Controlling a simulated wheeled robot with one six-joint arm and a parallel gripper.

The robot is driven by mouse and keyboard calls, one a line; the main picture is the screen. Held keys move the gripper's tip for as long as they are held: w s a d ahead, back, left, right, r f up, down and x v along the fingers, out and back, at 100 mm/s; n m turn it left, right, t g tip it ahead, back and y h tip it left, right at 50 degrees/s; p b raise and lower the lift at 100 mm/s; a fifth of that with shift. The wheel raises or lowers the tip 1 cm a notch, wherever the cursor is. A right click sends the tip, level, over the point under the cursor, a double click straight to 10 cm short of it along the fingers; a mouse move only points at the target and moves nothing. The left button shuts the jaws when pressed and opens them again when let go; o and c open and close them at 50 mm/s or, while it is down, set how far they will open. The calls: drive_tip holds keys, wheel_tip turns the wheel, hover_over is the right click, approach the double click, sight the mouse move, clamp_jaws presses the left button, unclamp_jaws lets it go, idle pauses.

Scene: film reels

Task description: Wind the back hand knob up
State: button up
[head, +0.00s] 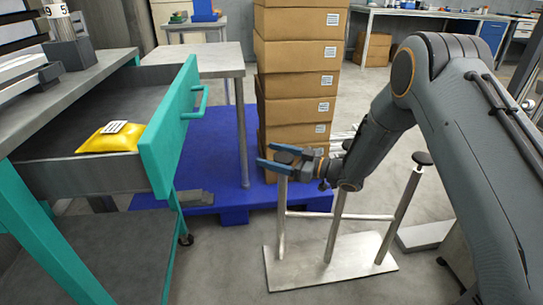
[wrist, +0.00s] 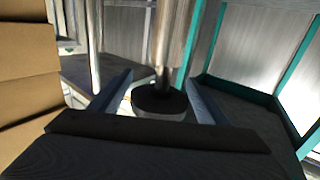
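A metal stand with a flat base plate (head: 335,270) and several upright posts is on the floor. A round black knob (wrist: 160,100) on a metal post sits between my fingers in the wrist view. In the head view this appears to be the top of the left post (head: 282,215). Another black knob (head: 422,158) tops the right post. The middle post's top is hidden behind my arm. My gripper (head: 277,157) has blue fingers, spread on either side of the knob, with a visible gap on the left in the wrist view. I cannot tell which knob is called back.
Stacked cardboard boxes (head: 298,60) stand behind the stand on a blue pallet (head: 218,140). An open teal drawer (head: 170,130) holding a yellow packet (head: 112,138) juts out at left. Grey floor is clear around the base plate's front.

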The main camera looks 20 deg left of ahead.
sight(291, 163)
drive_tip(key=shift+t, duration=0.3)
drive_tip(key=m+t+p, duration=0.1)
drive_tip(key=m+t, duration=0.1)
drive_tip(key=t, duration=0.1)
drive_tip(key=w+m+t+h+p, duration=0.1)
drive_tip(key=m+t, duration=0.1)
drive_tip(key=t, duration=0.1)
drive_tip(key=shift+w+d, duration=0.1)
drive_tip(key=shift+w, duration=0.05)
drive_tip(key=shift+m+t+h, duration=0.3)
drive_tip(key=shift+m, duration=0.2)
drive_tip(key=v, duration=0.2)
drive_tip(key=p+v, duration=0.1)
drive_tip(key=v, duration=0.2)
drive_tip(key=p+v, duration=0.1)
drive_tip(key=v, duration=0.2)
drive_tip(key=shift+w+d, duration=0.2)
drive_tip(key=shift+d, duration=0.1)
drive_tip(key=d+f+m+h+b, duration=0.2)
drive_tip(key=d+f+m+h, duration=0.3)
drive_tip(key=d+f+m, duration=0.55)
drive_tip(key=s+d+r+h+p, duration=0.1)
drive_tip(key=d+r+h+p, duration=0.4)
drive_tip(key=d+r, duration=0.8)
drive_tip(key=shift+s+d+r+n+h, duration=0.25)
drive_tip(key=shift+s+r+n+h, duration=0.15)
drive_tip(key=shift+r+h, duration=0.7)
